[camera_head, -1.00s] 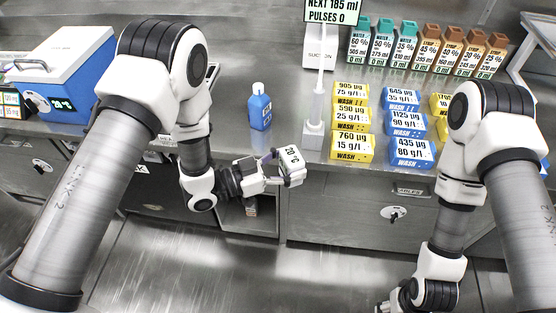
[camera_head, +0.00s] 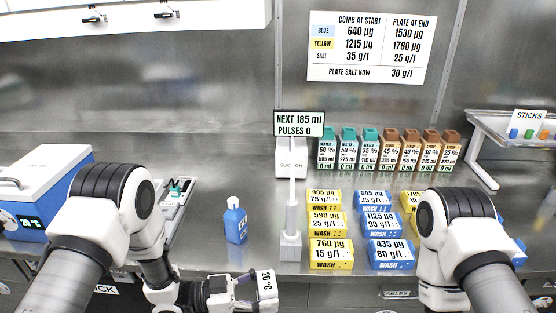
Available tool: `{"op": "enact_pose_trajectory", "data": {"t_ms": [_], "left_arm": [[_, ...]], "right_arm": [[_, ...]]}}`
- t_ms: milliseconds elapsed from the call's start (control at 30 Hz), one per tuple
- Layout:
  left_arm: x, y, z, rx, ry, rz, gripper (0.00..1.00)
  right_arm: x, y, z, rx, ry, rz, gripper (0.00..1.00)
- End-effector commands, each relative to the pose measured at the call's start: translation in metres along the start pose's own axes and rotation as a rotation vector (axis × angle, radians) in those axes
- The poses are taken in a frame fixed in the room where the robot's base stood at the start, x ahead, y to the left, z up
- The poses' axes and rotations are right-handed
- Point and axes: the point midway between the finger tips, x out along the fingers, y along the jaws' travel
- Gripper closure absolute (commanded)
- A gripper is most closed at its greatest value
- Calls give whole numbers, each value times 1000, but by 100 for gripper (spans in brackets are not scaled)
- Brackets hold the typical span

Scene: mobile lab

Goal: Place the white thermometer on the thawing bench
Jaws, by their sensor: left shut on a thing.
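The white thermometer (camera_head: 266,292) is a small white block with a dark "20 °C" reading, seen low in the middle of the head view. My left gripper (camera_head: 248,294) is shut on it and holds it in front of the steel bench, near the picture's bottom edge. No label in view names the thawing bench, so I cannot tell which surface it is. My right arm comes in at the right, and its gripper is out of the picture.
A blue and white box (camera_head: 45,190) stands at the left, beside a small tray device (camera_head: 178,192). A blue bottle (camera_head: 236,222) stands mid-bench. A stand (camera_head: 291,240), yellow and blue wash boxes (camera_head: 331,253) and a bottle row (camera_head: 385,155) fill the right. Bare steel surrounds the blue bottle.

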Motion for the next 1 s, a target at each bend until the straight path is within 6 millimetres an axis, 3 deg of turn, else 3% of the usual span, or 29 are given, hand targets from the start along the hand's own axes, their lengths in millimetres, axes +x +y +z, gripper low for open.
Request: {"op": "enact_pose_trajectory", "data": {"t_ms": [133,267,367,500,600,700,867,1000], "left_arm": [[7,-25,6,-2,-2,-226,80],[-7,-59,15,-2,-3,-514,80],[-33,-84,19,-1,-3,-762,80],[-86,-108,20,0,-1,-1092,80],[-121,-116,16,1,-1,-1269,80],[-143,-119,12,1,0,-1374,80],[-152,-130,2,2,4,-1443,80],[-129,-130,12,0,-1,-1446,80]], "right_arm": [[0,0,0,0,0,0,42],[0,0,0,0,0,0,42],[0,0,0,0,0,0,42],[0,0,0,0,0,0,42],[0,0,0,0,0,0,42],[0,0,0,0,0,0,42],[0,0,0,0,0,0,42],[-6,0,0,0,0,0,42]]}}
